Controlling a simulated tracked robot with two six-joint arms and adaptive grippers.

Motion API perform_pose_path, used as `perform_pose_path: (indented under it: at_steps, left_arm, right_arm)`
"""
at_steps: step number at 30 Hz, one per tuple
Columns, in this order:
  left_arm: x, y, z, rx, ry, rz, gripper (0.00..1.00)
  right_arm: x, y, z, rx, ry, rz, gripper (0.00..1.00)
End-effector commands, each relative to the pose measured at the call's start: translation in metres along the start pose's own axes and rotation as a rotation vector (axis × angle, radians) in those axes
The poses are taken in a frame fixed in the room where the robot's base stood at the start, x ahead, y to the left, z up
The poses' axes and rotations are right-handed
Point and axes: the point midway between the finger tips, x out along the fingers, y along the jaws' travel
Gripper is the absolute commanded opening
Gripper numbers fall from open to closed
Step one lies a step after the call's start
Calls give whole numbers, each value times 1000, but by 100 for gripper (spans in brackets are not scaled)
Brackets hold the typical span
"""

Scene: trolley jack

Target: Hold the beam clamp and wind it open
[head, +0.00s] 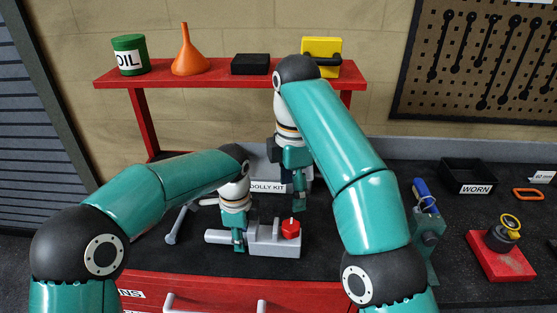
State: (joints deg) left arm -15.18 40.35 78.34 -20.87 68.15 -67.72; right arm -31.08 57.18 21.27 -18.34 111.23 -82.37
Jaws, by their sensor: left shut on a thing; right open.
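The beam clamp (265,248) is a grey body lying on the dark top of the red cabinet, with a bar end sticking out to the left. A red knob (290,229) stands at its right end. My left gripper (239,244) is shut on the clamp's body left of the knob and hides part of it. My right gripper (299,205) is open and points down just above the knob. Its fingers are small here, and I cannot tell whether they touch the knob.
A box marked DOLLY KIT (267,187) stands behind the clamp. A red shelf (210,75) holds an oil can (130,55), an orange funnel (188,52) and boxes. At right are a WORN tray (468,176) and a red block with a yellow ring (500,262).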

Motion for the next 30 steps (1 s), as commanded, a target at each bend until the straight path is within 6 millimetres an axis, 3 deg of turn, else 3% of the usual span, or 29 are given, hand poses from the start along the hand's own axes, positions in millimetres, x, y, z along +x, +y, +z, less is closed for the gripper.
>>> perform_pose_path:
  at_steps: [4,5,9,22,30]
  left_arm:
    - [0,0,0,0,0,0,0]
    - [0,0,0,0,0,0,33]
    - [0,0,0,0,0,0,56]
    - [-6,-1,0,-1,0,-2,57]
    - [-49,-2,0,0,1,-6,57]
  right_arm:
    - [0,0,0,0,0,0,73]
    - [0,0,0,0,0,0,73]
    - [0,0,0,0,0,0,73]
    - [0,0,0,0,0,0,73]
    - [0,0,0,0,0,0,73]
